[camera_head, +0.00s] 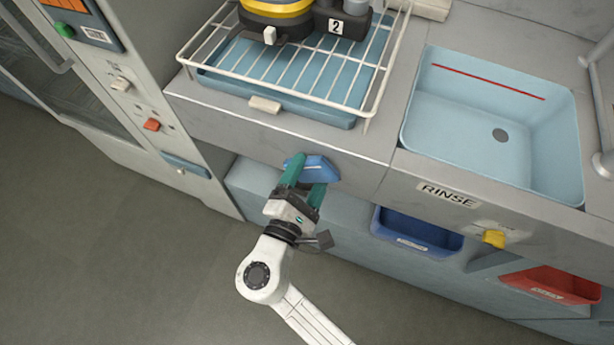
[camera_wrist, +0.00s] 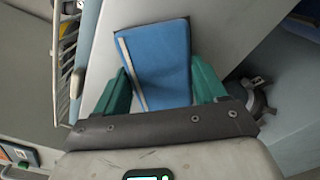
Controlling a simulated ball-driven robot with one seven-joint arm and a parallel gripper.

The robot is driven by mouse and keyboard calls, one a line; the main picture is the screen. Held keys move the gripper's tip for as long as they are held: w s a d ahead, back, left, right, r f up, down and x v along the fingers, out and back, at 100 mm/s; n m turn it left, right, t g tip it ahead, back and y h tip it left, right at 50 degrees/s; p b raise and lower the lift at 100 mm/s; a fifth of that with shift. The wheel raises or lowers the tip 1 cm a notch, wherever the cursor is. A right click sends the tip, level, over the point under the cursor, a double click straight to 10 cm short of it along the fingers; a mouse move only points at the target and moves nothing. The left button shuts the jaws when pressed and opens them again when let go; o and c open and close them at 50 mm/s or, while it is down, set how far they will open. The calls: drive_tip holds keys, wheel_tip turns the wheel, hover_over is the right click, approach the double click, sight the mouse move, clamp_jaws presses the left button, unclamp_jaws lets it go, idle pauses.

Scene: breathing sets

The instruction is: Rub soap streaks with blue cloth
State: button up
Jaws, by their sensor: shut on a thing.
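A blue cloth (camera_head: 318,167) is held between the green fingers of my gripper (camera_head: 305,180), in front of the counter's front face in the head view. In the wrist view the cloth (camera_wrist: 158,62) is a flat folded pad with a pale strip along its edge, and the green fingers of my gripper (camera_wrist: 163,88) are on either side of it. The cloth hides part of the counter panel (camera_head: 270,135) behind it. I cannot tell whether it touches the panel. No soap streaks are clearly visible.
A white wire rack (camera_head: 370,75) over a blue tray (camera_head: 335,118) holds yellow-and-black equipment (camera_head: 278,12). Right is a light blue sink (camera_head: 455,130) labelled RINSE. Below are a blue bin (camera_head: 415,230), a yellow knob (camera_head: 493,238) and a red bin (camera_head: 550,284). The floor (camera_head: 110,240) at left is clear.

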sight(328, 182)
drive_tip(key=shift+w+d, duration=0.1)
drive_tip(key=shift+w, duration=0.05)
drive_tip(key=shift+s+d+p, duration=0.25)
drive_tip(key=shift+s+d, duration=0.05)
drive_tip(key=shift+d, duration=0.45)
drive_tip(key=shift+s+d+p, duration=0.25)
drive_tip(key=shift+d, duration=0.9)
drive_tip(key=shift+a, duration=0.1)
drive_tip(key=shift+w+a+r+b, duration=0.1)
drive_tip(key=shift+w+a+b, duration=0.25)
drive_tip(key=shift+a, duration=0.55)
drive_tip(key=shift+w+a+b, duration=0.25)
drive_tip(key=shift+w+a, duration=0.05)
drive_tip(key=shift+a, duration=0.6)
